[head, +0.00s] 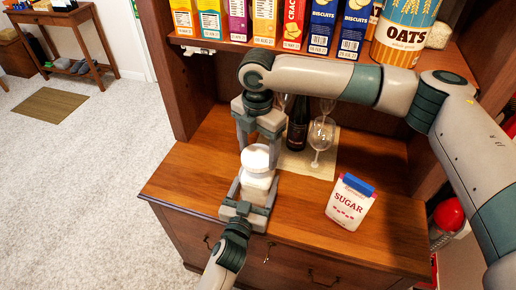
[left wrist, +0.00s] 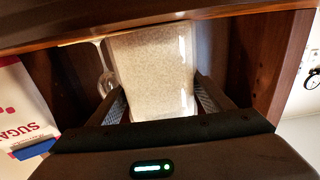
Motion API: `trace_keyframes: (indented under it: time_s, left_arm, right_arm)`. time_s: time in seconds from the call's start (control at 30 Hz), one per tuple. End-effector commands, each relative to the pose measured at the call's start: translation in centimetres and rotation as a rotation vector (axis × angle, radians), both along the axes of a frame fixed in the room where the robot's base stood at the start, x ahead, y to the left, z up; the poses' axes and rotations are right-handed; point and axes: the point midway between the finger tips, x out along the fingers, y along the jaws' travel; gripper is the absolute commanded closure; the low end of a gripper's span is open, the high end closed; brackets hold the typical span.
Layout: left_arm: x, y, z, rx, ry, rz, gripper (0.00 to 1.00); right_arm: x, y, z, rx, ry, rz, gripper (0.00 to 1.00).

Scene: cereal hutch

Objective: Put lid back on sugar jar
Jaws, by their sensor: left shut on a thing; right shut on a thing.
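The sugar jar (head: 257,187) is clear, filled with white sugar, and upright at the front left of the wooden counter. My left gripper (head: 249,198) is shut on its sides; the left wrist view shows the jar (left wrist: 150,72) filling the space between both fingers. The pale round lid (head: 256,158) is at the jar's top. My right gripper (head: 259,142) comes down from above and is shut on the lid. I cannot tell whether the lid touches the jar rim. The jar's mouth is hidden by the lid.
A sugar bag (head: 350,203) with a blue top stands to the right. Behind are a dark bottle (head: 298,130) and wine glasses (head: 321,134) on a beige mat (head: 297,164). A shelf above holds several boxes and an oats canister (head: 404,32). The counter between jar and bag is clear.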

Motion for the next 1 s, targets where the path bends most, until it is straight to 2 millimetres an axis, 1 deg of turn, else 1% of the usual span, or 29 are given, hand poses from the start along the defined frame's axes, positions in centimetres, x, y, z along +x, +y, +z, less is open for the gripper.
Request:
trace_keyframes:
  time_s: [0.13,0.27,1.0]
  left_arm:
    - [-0.04,0.02,-0.12,0.001,0.002,0.0,0.89]
    - [-0.04,0.02,-0.13,0.001,0.002,0.0,0.89]
    - [-0.03,0.04,-0.15,0.001,0.003,0.001,0.89]
  right_arm:
    - [-0.02,0.01,0.05,0.0,0.0,-0.032,0.52]
    - [-0.02,0.06,0.06,0.001,0.0,-0.148,0.52]
    - [-0.03,0.08,0.06,0.002,0.001,-1.297,0.52]
